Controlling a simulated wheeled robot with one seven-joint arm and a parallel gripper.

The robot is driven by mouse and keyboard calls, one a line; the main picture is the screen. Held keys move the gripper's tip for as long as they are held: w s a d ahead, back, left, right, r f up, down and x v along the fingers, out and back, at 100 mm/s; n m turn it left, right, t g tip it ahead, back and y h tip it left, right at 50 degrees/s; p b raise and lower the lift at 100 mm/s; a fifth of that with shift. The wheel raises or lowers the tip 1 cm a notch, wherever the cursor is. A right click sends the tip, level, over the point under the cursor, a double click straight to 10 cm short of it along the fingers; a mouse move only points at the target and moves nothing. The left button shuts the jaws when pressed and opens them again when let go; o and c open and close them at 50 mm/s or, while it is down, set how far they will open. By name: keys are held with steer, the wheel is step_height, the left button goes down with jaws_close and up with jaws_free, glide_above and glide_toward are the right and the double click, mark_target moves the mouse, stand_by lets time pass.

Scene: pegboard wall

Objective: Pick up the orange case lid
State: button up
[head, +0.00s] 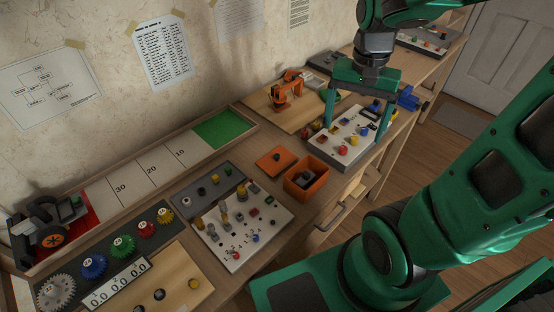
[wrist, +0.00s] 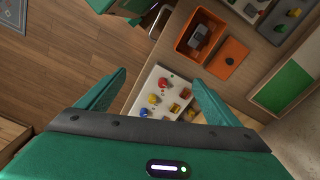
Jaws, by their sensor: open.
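The orange case lid (head: 277,160) is a flat square with a small dark knob in its middle. It lies on the bench just left of the open orange case (head: 307,182), which has a grey object inside. In the wrist view the lid (wrist: 229,52) lies beside the case (wrist: 188,50), beyond my fingertips. My gripper (head: 356,114) is open and empty, pointing down over a white board with coloured knobs, to the right of and apart from the lid. Its two green fingers (wrist: 158,82) show spread in the wrist view.
The white knob board (head: 345,138) is under my gripper. A white peg board (head: 240,222) and a grey tray (head: 208,188) stand near the lid's left. A small orange robot arm model (head: 287,92) stands at the back on a wooden board.

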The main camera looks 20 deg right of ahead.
steer(key=w+a+f+m, duration=0.2)
steer(key=w+a+f, duration=0.1)
steer(key=w+a, duration=0.5)
steer(key=m, duration=0.2)
glide_above(280, 151)
steer(key=s, duration=0.2)
step_height(280, 151, down, 4)
steer(key=f, duration=0.5)
steer(key=shift+w+a, duration=0.25)
steer(key=shift+s+a+f, duration=0.15)
steer(key=shift+s+f, duration=0.05)
steer(key=shift+f, duration=1.1)
steer(key=shift+s+a+f, duration=0.1)
steer(key=shift+s+f, duration=0.1)
steer(key=shift+f, duration=1.1)
steer(key=c, duration=1.1)
